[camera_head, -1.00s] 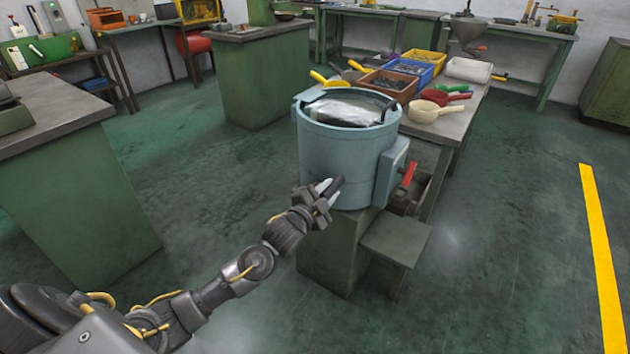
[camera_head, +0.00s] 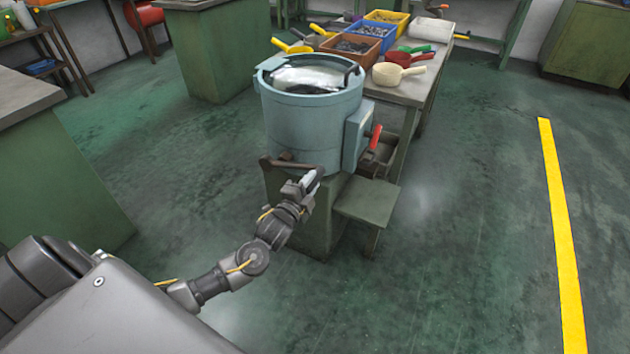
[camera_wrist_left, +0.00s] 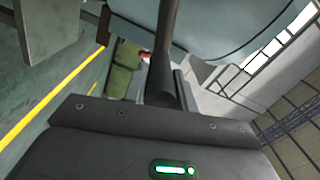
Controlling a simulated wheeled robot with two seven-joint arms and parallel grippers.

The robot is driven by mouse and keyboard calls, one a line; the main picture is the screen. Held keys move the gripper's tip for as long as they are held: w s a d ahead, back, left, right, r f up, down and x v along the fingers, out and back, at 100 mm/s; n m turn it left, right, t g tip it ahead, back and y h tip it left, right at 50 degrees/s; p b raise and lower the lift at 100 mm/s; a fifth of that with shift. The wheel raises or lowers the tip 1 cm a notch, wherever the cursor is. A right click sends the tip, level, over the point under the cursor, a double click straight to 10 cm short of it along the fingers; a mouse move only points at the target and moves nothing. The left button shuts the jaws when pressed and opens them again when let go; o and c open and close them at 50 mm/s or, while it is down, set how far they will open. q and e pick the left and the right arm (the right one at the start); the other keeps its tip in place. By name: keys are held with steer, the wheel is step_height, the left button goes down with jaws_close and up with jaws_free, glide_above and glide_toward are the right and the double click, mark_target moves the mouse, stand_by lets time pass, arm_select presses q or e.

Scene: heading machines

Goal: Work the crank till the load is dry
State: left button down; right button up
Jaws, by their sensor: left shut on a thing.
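A blue-grey drum machine (camera_head: 310,125) stands on a green pedestal, its top open. Inside its rim lies a shiny, pale load (camera_head: 308,78); whether it is wet or dry I cannot tell. A dark crank arm (camera_head: 288,165) runs across the drum's lower front. My left gripper (camera_head: 311,182) is shut on the crank handle at the right end of that arm. In the left wrist view the dark handle (camera_wrist_left: 166,75) rises from the jaws. The jaw tips are partly hidden. My right gripper is not in view.
Behind, a bench holds scoops (camera_head: 405,58) and parts bins (camera_head: 352,46). A yellow line (camera_head: 562,230) marks open floor at right.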

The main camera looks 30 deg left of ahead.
arm_select(q)
steer(key=shift+f, duration=0.1)
steer(key=c, duration=1.1)
jaws_free()
steer(key=shift+a, duration=0.1)
steer(key=shift+c, duration=0.2)
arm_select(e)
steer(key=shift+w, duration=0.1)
arm_select(q)
steer(key=shift+s, duration=0.55)
steer(key=s, duration=0.9)
steer(key=shift+s+d, duration=0.2)
steer(key=shift+s, duration=0.2)
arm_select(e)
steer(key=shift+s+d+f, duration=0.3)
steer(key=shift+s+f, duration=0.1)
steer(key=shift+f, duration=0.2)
